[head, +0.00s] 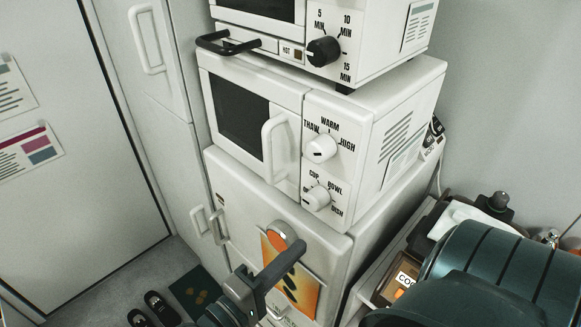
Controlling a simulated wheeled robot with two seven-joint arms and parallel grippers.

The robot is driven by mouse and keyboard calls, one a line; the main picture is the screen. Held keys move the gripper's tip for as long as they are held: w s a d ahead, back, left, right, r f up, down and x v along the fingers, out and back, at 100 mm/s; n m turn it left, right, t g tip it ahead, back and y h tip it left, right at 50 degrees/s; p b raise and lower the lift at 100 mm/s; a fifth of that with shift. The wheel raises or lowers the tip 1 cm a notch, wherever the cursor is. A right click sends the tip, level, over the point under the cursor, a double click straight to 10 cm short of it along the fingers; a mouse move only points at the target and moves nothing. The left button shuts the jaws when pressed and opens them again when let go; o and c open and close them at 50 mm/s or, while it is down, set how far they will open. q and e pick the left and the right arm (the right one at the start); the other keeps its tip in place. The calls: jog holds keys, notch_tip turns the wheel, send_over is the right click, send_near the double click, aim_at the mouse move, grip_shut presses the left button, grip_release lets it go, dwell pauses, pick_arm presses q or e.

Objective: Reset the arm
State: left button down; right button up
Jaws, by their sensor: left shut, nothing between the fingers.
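My left gripper (281,265) is at the bottom centre, in front of the lower white fridge (325,232). Its fingers are together with nothing between them. They overlap the orange poster (305,292) on the fridge front in the picture; I cannot tell how far they are from it. My right gripper is not in view.
A white microwave (375,112) with two knobs stands on the fridge, with a toaster oven (387,40) on top. A tall white cabinet (140,75) and a door (75,190) are left. Shoes (150,310) and a mat (197,289) lie on the floor.

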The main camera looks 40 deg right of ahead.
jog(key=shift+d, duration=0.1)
